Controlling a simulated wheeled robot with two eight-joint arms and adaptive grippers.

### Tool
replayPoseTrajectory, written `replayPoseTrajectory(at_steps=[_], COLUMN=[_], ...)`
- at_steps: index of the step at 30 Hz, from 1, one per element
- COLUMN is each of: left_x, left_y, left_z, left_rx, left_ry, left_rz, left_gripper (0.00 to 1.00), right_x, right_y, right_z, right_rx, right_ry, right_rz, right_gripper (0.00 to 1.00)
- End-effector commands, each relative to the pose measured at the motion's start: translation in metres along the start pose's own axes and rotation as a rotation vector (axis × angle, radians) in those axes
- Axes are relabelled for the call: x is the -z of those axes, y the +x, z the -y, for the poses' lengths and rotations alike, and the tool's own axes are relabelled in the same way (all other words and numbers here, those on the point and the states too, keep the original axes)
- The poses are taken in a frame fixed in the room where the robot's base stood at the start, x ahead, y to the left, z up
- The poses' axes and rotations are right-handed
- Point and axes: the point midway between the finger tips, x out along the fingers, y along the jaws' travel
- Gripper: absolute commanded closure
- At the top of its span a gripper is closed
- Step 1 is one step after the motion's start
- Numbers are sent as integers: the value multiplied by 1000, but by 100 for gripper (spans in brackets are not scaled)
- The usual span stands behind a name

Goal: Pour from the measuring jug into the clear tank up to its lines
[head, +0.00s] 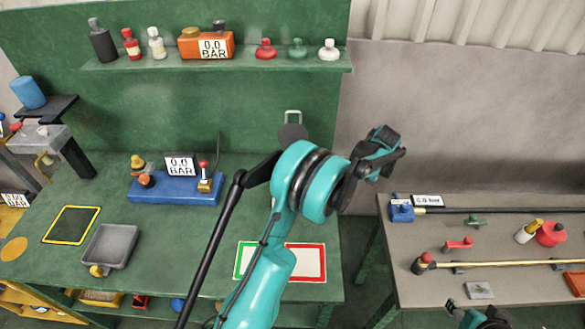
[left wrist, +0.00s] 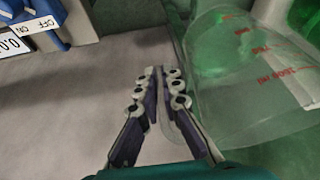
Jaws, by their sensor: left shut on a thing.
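In the left wrist view a clear measuring jug (left wrist: 235,95) with red printed lines and figures fills the right side. It lies tilted across the picture. My left gripper (left wrist: 161,76) is shut beside its wall, fingers close together, on a thin clear part that looks like the jug's handle. In the head view my left wrist reaches up to centre right, between the two benches, and the jug does not show there. The liquid level cannot be made out. I cannot pick out the clear tank in either view. Part of my right gripper (head: 478,316) shows at the bottom right; its fingers are unclear.
A green bench (head: 190,245) holds a blue gauge block (head: 172,190), a grey tray (head: 108,245) and a green-red mat (head: 305,262). A shelf (head: 215,61) with bottles is above. The grey right bench (head: 400,245) carries rods and small parts. A gap separates the benches.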

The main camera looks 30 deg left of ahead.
Motion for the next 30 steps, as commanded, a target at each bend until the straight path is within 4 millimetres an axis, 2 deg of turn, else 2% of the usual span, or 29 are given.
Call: replayPoseTrajectory(at_steps=[11,24,30], left_x=[1,19,20], left_y=[-2,-45,-46], left_z=[0,2,2], left_rx=[0,0,0], left_ry=[0,0,0], left_rz=[0,0,0], left_gripper=[100,100,100], right_x=[1,17,17], right_y=[-1,-24,-24], right_z=[0,0,0], right_rx=[0,0,0], right_ry=[0,0,0], right_rz=[0,0,0], right_gripper=[51,51,51])
